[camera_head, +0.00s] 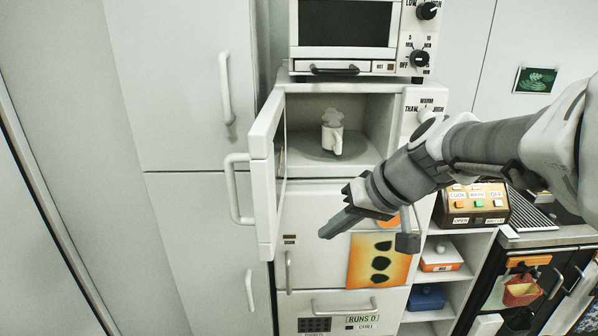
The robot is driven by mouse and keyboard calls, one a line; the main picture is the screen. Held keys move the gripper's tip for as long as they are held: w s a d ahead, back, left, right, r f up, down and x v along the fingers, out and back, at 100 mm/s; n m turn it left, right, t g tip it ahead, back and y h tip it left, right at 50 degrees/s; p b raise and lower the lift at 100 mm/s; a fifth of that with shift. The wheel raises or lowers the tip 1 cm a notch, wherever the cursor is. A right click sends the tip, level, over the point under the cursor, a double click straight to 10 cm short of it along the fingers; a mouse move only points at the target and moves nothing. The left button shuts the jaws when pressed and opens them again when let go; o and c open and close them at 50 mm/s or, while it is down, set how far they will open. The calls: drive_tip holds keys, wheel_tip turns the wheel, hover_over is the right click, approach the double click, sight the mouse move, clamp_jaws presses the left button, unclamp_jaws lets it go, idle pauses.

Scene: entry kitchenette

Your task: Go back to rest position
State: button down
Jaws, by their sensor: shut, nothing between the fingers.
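My gripper (330,230) is shut and empty. It hangs in front of the white cabinet stack, below the open microwave (388,120), with my arm reaching in from the right. The microwave door (266,170) stands swung open to the left, and the gripper is to the right of the door's lower part. A white mug (332,138) with a pale, cloud-like shape above it stands inside the microwave on a round plate. The gripper looks apart from the mug and the door.
A toaster oven (345,67) sits on top of the microwave. Tall white cabinets (190,220) with handles fill the left. Shelves hold an orange-and-white box (440,258) and a blue container (427,298). A panel with coloured buttons (475,205) stands at right, beside a counter.

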drive_tip(key=s+d+m+h, duration=0.1)
drive_tip(key=s+d+h, duration=0.2)
drive_tip(key=s, duration=0.4)
drive_tip(key=s+d+f+t+h, duration=0.1)
drive_tip(key=s+d+h, duration=0.2)
drive_tip(key=s, duration=0.5)
drive_tip(key=shift+d+m, duration=0.4)
drive_tip(key=shift+d, duration=0.25)
drive_tip(key=shift+d, duration=0.1)
idle(0.9)
